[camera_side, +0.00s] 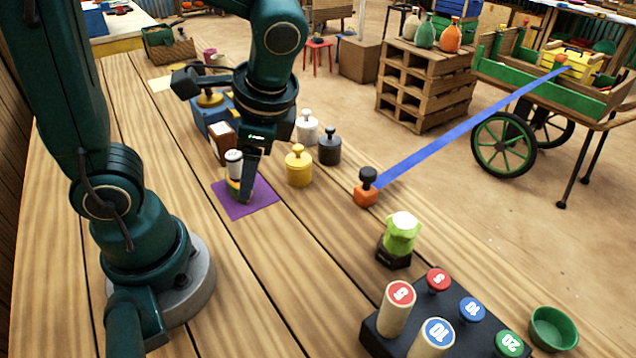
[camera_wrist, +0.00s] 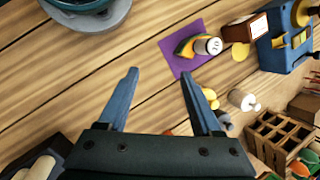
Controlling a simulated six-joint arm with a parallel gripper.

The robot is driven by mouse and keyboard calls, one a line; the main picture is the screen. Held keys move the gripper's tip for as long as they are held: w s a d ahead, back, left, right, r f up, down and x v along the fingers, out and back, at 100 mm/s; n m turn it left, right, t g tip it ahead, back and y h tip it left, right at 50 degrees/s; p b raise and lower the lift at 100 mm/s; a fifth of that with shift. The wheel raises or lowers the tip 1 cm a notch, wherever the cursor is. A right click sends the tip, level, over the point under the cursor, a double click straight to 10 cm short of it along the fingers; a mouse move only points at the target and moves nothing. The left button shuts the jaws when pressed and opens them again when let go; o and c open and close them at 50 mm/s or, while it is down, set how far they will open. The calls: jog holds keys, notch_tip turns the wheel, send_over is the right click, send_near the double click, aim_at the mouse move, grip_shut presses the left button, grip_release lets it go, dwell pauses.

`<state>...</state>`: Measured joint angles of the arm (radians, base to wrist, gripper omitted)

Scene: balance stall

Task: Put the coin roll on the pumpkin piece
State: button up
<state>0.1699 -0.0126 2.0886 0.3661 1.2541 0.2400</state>
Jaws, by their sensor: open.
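An orange piece with a dark knob (camera_side: 367,190), the one pumpkin-coloured piece near me, stands on the table at the end of a blue strip; it is partly seen in the wrist view (camera_wrist: 168,132). Cream rolls with numbered ends (camera_side: 397,308) stand in a black block (camera_side: 462,347). A banded yellow and green thing with a white end (camera_wrist: 208,45) is on a purple mat (camera_wrist: 170,58); I cannot tell which of these is the coin roll. My gripper (camera_wrist: 160,78) is open and empty above the table. In the side view it partly covers the mat.
Yellow (camera_side: 298,166), black (camera_side: 329,147) and white (camera_side: 307,127) knobbed weights stand beyond the mat. A green thing on a dark base (camera_side: 401,235) and a green bowl (camera_side: 553,329) are nearer. A blue scale (camera_wrist: 285,50) is beyond the mat.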

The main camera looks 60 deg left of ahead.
jog(key=d+r+n+t+h, duration=0.4)
jog(key=n+t, duration=0.2)
jog(key=shift+s+d+t, duration=0.3)
jog(key=shift+d+t, duration=0.1)
dwell(0.9)
